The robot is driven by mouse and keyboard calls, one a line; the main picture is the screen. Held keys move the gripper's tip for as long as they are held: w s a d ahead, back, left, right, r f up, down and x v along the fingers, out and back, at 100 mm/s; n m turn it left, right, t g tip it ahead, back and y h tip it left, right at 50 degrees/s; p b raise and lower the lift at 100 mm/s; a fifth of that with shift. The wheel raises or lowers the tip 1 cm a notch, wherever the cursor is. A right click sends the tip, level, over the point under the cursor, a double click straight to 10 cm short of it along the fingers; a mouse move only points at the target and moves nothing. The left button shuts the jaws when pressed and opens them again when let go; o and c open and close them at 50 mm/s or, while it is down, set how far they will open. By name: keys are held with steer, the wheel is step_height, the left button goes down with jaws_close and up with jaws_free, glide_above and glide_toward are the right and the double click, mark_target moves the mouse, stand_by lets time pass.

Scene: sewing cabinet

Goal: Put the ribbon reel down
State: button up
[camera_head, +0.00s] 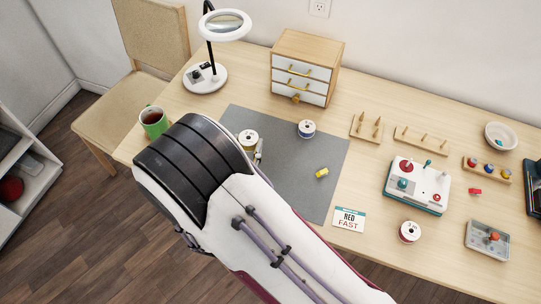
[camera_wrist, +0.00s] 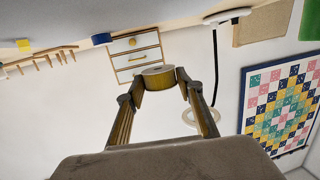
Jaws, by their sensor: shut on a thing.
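The ribbon reel (camera_head: 248,138), pale-topped with a gold-brown wound side, shows just past my arm, over the far left part of the grey mat (camera_head: 285,165). In the wrist view the reel (camera_wrist: 158,75) sits between the two fingertips of my gripper (camera_wrist: 160,80), which is shut on it. In the head view my gripper (camera_head: 258,153) is mostly hidden behind my own arm. The reel appears raised off the mat, but the height of the gap is hard to tell.
A blue reel (camera_head: 306,129) and a yellow piece (camera_head: 322,172) lie on the mat. A lamp (camera_head: 205,77), green mug (camera_head: 154,122) and drawer cabinet (camera_head: 334,75) stand behind.

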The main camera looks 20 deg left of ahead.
steer(key=d+h, duration=0.1)
steer(key=d+m+h, duration=0.1)
steer(key=d+r+m+h, duration=0.1)
steer(key=d, duration=0.1)
steer(key=shift+w+d, duration=0.1)
steer(key=shift+w, duration=0.3)
steer(key=shift+f, duration=0.1)
glide_above(263, 171)
steer(key=shift+f, duration=2.8)
steer(key=shift+f, duration=2.1)
steer(key=shift+f, duration=0.1)
steer(key=o, duration=0.9)
steer(key=shift+o, duration=0.2)
